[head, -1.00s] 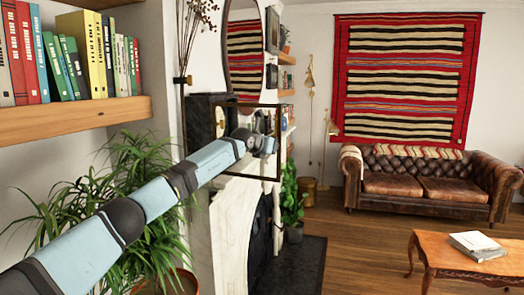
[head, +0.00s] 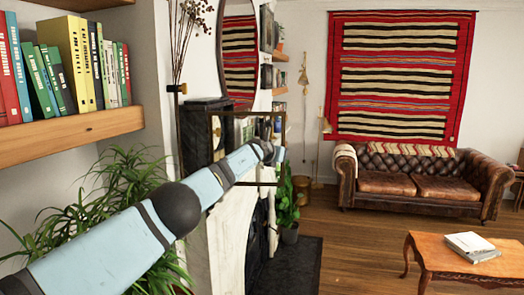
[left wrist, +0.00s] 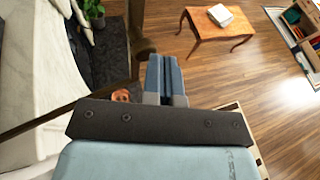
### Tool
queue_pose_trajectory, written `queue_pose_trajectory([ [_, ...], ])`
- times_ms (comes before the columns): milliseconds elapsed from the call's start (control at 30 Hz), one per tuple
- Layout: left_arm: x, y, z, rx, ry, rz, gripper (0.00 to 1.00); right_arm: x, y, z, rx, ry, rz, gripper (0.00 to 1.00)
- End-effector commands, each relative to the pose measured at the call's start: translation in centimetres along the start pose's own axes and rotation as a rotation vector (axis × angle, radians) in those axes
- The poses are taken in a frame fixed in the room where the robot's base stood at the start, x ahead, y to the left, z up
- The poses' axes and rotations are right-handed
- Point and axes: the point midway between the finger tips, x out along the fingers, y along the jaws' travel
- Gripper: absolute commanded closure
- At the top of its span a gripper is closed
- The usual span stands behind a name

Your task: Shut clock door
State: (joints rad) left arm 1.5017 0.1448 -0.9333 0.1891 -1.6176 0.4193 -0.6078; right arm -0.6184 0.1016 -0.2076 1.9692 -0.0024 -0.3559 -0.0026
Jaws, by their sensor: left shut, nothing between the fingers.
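The dark clock (head: 195,130) stands on the white mantel, partly hidden behind the clock door and my left arm. Its glass door (head: 250,112), with a thin dark frame, stands open and sticks out to the right over the room. My left arm crosses in front of the door. My left gripper (head: 279,153) is shut and empty, near the door's free right edge. In the left wrist view the shut fingers (left wrist: 166,80) are beside the door's frame bar (left wrist: 136,22) and its round knob (left wrist: 145,46). I cannot tell whether they touch. My right gripper is not in view.
A wooden shelf (head: 80,130) with books juts out at left above a leafy plant (head: 125,185). Dried stems in a vase (head: 178,100) stand beside the clock. A leather sofa (head: 420,190) and coffee table (head: 450,258) are farther off; the floor between is clear.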

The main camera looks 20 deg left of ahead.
Motion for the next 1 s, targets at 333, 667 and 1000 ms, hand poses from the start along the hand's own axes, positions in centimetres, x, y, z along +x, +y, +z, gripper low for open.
queue_pose_trajectory([
  [333,0.7,-2.5,0.3,0.01,-0.001,-0.01,1.0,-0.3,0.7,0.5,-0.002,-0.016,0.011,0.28],
  [667,0.7,-2.5,0.3,0.01,-0.001,-0.01,1.0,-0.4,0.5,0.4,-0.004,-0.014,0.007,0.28],
  [1000,0.6,-2.0,0.3,0.01,-0.001,-0.011,1.0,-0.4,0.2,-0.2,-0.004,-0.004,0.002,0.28],
])
